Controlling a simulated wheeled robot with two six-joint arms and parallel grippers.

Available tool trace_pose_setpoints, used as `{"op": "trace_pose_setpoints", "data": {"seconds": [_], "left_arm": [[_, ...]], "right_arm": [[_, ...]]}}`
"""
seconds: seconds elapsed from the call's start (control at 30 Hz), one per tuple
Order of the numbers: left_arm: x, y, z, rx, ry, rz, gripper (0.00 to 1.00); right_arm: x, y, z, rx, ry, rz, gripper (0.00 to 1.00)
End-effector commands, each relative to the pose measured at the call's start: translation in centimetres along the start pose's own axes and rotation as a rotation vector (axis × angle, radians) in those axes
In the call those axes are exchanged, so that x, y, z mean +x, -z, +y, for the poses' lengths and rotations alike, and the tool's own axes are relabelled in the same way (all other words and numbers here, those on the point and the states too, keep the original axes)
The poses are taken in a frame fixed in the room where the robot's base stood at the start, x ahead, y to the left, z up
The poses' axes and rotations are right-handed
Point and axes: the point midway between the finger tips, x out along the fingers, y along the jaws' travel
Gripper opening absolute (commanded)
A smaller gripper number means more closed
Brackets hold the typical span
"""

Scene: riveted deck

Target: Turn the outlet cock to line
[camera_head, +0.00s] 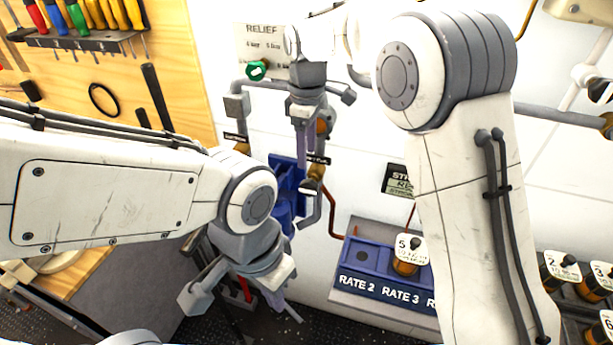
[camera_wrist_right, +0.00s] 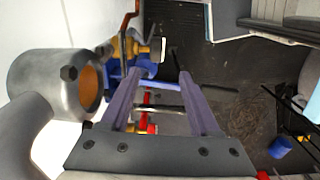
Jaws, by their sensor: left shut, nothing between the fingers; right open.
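The brass cock (camera_head: 316,174) with a small black tag, right of the blue bracket, is probably the outlet cock; its tag is too small to read. Brass fittings also show beyond the fingers in the right wrist view (camera_wrist_right: 147,50). A second brass cock (camera_head: 242,149) with a black tag is further left. My right gripper (camera_head: 305,163) points down beside the right-hand cock, and its fingers are open and empty in the right wrist view (camera_wrist_right: 160,80). I cannot tell whether it touches the cock. My left gripper (camera_head: 277,303) is shut and empty, lower down in front of the bracket.
The blue bracket (camera_head: 285,172) and grey pipes are on the white wall. A grey box with a blue RATE rack (camera_head: 372,290) holds a bottle marked 5 (camera_head: 407,258). More bottles (camera_head: 561,268) stand at right.

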Motion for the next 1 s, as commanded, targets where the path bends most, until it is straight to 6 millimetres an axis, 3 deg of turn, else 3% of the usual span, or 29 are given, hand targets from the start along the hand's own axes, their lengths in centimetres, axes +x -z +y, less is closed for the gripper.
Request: {"op": "trace_pose_setpoints", "data": {"seconds": [0.17, 0.63, 1.0], "left_arm": [[-0.4, 0.0, 0.0, 0.0, 0.0, 0.0, 0.0], [-2.4, 0.1, 0.2, 0.002, 0.0, 0.0, 0.0], [-2.6, 0.1, 0.2, 0.002, 0.0, 0.0, 0.0]], "right_arm": [[1.1, 0.1, 0.7, -0.019, 0.002, -0.005, 0.62], [9.0, 0.1, 0.6, -0.017, 0.002, -0.004, 0.62], [10.6, 0.2, 0.7, -0.017, -0.002, -0.001, 0.62]]}}
